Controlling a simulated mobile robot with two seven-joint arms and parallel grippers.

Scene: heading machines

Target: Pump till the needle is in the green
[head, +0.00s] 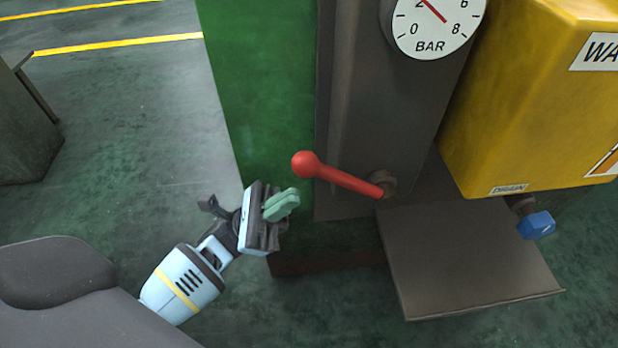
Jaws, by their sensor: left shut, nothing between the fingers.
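A red pump lever (345,180) with a ball knob sticks out to the left from a pivot on the dark grey column, its knob end raised above the pivot. A round white gauge (436,22) marked BAR is at the top, cut off by the frame edge. Its red needle points up and left, between the 2 and the cut-off top of the dial. No green band shows in the visible part. My left gripper (289,203) is shut and empty, just below and left of the lever knob, apart from it. My right gripper is not in view.
A yellow tank (530,110) with a DRAIN label stands at the right, with a blue valve knob (537,225) below it. A grey plate (470,260) juts out under the lever's pivot. A green panel (250,90) is behind the lever.

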